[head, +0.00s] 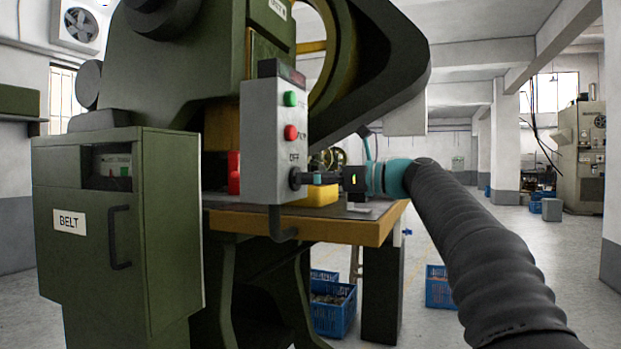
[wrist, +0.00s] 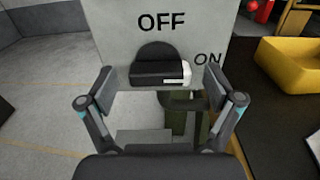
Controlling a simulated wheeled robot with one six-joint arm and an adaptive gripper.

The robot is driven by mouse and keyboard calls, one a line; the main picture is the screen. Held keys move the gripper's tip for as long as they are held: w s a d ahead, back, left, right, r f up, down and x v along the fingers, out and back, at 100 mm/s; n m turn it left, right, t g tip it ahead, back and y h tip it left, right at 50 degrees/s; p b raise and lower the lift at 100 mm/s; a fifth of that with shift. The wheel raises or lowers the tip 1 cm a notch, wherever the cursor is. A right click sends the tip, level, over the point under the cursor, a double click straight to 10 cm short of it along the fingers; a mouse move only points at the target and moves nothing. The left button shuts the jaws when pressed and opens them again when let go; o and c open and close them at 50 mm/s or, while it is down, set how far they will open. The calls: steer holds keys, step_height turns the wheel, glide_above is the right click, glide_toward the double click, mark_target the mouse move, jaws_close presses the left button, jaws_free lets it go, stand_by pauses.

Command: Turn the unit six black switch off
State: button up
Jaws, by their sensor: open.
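The black switch (wrist: 158,62) is a knob on the grey control box (wrist: 115,35), below the printed word OFF and left of the word ON. A pale mark shows at its right side, toward ON. In the head view the switch (head: 294,178) is at the box's lower right edge, and the box (head: 258,135) carries a green and a red button. My gripper (wrist: 158,84) is open, one finger on each side of the switch. I cannot tell whether the fingers touch it. In the head view my gripper (head: 318,178) reaches the switch from the right.
A green press (head: 200,75) stands behind the box, with a green BELT cabinet (head: 90,215) at left. A yellow bin (wrist: 293,62) sits on the table (head: 345,229) right of the box. Blue crates (head: 333,312) are on the floor below. Open floor lies to the right.

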steer(key=shift+a, duration=0.2)
steer(key=c, duration=1.1)
steer(key=shift+c, duration=0.2)
steer(key=shift+n, duration=0.3)
steer(key=shift+s+a+f+n+b, duration=0.1)
steer(key=shift+n+b, duration=0.15)
steer(key=shift+n, duration=4.05)
steer(key=shift+s+f+n+b, duration=0.1)
steer(key=shift+n+b, duration=0.1)
steer(key=shift+n, duration=4.1)
